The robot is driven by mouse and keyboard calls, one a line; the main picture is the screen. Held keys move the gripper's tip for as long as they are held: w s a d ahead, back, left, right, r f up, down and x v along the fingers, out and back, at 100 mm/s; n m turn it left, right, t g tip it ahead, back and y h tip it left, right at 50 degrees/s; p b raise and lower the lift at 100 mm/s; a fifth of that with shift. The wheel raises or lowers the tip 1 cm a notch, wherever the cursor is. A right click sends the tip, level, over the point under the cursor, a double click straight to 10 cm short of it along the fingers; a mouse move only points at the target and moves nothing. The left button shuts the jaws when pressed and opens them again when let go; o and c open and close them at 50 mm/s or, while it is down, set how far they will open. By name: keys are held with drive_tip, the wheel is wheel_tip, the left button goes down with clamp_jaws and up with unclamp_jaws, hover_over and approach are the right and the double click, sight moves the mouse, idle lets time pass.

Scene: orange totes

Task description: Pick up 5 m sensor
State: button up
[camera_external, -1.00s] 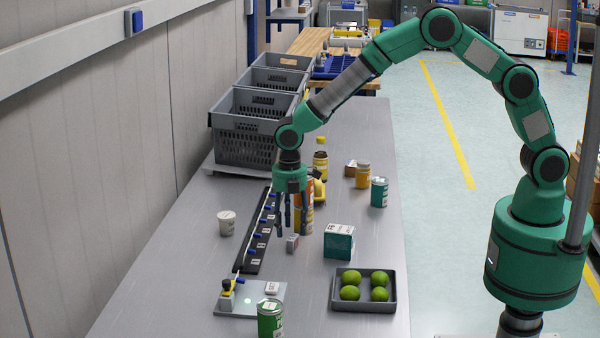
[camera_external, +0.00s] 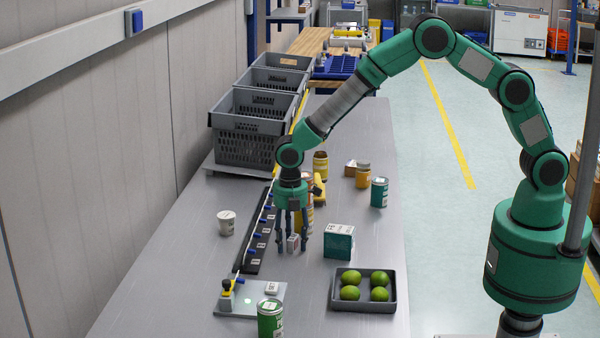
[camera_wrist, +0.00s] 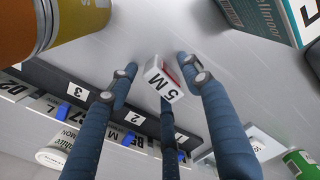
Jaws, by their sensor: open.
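The 5 m sensor (camera_wrist: 161,80) is a small white block with a "5 M" label and some red on its side. It stands on the grey table, and it also shows in the external view (camera_external: 293,243). My gripper (camera_external: 291,245) points down with its fingers around the sensor near table height. In the wrist view my gripper (camera_wrist: 158,72) has its blue fingers spread, with the sensor between them and visible gaps at the sides. One finger partly covers the sensor's lower part. Whether any finger touches it is unclear.
A dark rail (camera_external: 254,260) with numbered labels lies to the left. A teal box (camera_external: 339,241) stands close on the right, and a yellow-orange container (camera_wrist: 60,25) is close behind. A tray of limes (camera_external: 364,306) sits in front.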

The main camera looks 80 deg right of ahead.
sight(291, 236)
idle(0.5)
clamp_jaws()
drive_tip(key=shift+r, duration=0.1)
drive_tip(key=shift+r+p, duration=0.8)
drive_tip(key=shift+r, duration=4.15)
